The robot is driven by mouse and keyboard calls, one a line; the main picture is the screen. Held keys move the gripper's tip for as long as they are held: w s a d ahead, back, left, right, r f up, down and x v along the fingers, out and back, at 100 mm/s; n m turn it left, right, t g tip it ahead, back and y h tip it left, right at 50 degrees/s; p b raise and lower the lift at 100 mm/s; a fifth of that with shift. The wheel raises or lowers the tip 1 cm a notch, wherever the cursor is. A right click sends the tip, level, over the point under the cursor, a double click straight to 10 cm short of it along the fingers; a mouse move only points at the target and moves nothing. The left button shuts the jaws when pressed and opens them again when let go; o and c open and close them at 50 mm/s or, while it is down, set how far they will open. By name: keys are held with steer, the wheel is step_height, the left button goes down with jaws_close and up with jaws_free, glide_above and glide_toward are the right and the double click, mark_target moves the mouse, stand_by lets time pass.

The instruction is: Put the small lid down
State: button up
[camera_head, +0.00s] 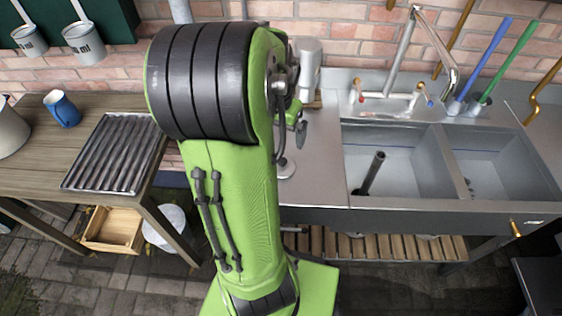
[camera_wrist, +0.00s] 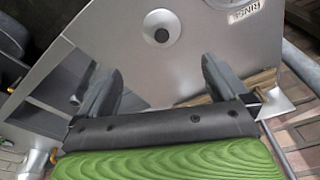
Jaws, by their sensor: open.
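A small round silver lid (camera_wrist: 160,18) with a dark knob lies flat on the steel worktop (camera_wrist: 110,30) in the wrist view. In the head view a small pale disc that looks like this lid (camera_head: 286,168) shows on the worktop, just right of my arm. My gripper (camera_wrist: 161,85) is open, with its two fingers wide apart and nothing between them. The lid lies beyond the fingertips and apart from them. In the head view my arm hides most of the gripper.
A metal container with lettering (camera_wrist: 243,14) stands near the lid. The steel double sink (camera_head: 400,165) with taps is at the right. A wooden table (camera_head: 65,165) with a ridged metal board (camera_head: 114,152) and a blue mug (camera_head: 62,108) is at the left.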

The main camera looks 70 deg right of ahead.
mark_target(282, 160)
steer(key=f+b, duration=0.1)
steer(key=f, duration=0.3)
steer(key=d+f+b, duration=0.1)
steer(key=f, duration=0.4)
steer(key=d+f+b, duration=0.1)
steer(key=f+b, duration=0.1)
steer(key=f, duration=0.3)
steer(key=shift+d, duration=0.1)
steer(key=c, duration=1)
step_height(282, 160, up, 10)
steer(key=p, duration=0.3)
steer(key=shift+r, duration=0.1)
